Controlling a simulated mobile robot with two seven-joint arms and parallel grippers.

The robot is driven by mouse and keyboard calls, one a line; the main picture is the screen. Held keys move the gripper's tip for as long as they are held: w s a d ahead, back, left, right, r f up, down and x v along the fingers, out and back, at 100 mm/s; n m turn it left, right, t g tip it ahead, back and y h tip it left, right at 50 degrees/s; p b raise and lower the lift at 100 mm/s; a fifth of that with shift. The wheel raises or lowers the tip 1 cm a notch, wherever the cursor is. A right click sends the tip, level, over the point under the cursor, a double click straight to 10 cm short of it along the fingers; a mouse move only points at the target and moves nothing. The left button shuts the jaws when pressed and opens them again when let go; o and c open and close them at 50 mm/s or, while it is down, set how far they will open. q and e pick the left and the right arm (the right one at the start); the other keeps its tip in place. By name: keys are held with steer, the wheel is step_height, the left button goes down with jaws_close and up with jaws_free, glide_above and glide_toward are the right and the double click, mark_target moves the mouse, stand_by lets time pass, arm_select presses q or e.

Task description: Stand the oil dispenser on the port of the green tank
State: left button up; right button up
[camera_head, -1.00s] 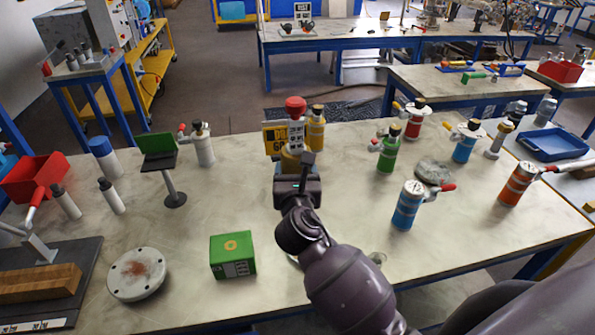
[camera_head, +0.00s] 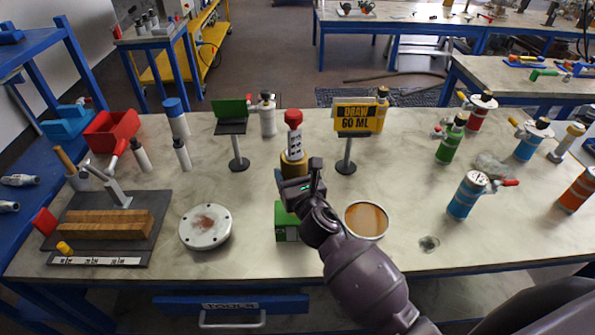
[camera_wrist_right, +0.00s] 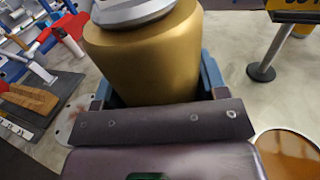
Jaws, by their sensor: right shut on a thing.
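The oil dispenser (camera_head: 294,143), with a gold body, a pale marked neck and a red top, is held upright by my right gripper (camera_head: 297,178) over the middle of the table. In the right wrist view its gold body (camera_wrist_right: 155,60) fills the space between the blue fingers, and its top is cut off. Whether its base is clear of the table is hard to tell. The green tank (camera_head: 449,143) stands upright at the right, behind a blue tank, well apart from the dispenser. Its port is too small to make out. My left gripper is not in view.
Right of the dispenser stand a yellow "DRAW 60 ML" sign (camera_head: 357,117) and an amber dish (camera_head: 366,220). A green box (camera_head: 287,234) is partly behind my arm. Blue (camera_head: 465,196), red (camera_head: 477,117) and orange (camera_head: 579,190) tanks stand near the green tank.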

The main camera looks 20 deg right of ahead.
steer(key=shift+r, duration=0.1)
steer(key=shift+f+b, duration=1.6)
steer(key=shift+f, duration=0.65)
steer(key=shift+f, duration=0.3)
steer(key=o, duration=1.1)
steer(key=shift+o, duration=0.8)
steer(key=shift+o, duration=0.3)
